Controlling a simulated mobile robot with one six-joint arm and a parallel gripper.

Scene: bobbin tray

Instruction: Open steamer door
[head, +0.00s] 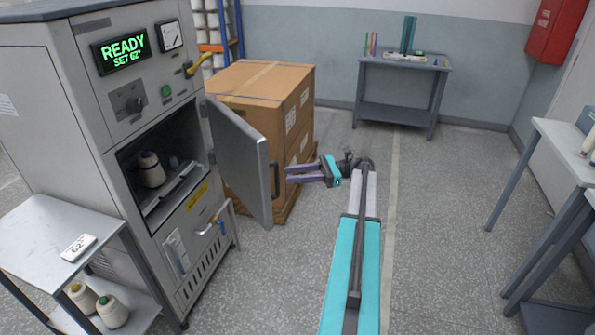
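The steamer (65,75) stands at the left, a grey cabinet whose lit display reads READY SET 62°. Its door (240,155) stands swung out to the right, so the chamber (165,165) is exposed. A bobbin (151,169) of pale thread stands inside on a metal tray (172,194). The dark door handle (275,181) is at the door's free edge. My gripper (287,174) is just right of the handle, its two purple fingers pointing left at it with a gap between them. It looks open and empty; I cannot tell whether the fingertips touch the handle.
A large cardboard box (262,84) on a pallet stands behind the door and gripper. A side table (38,222) with a small 62 display (78,247) stands at the front left. Workbenches (402,64) are at the back and right. The floor (440,210) at centre right is clear.

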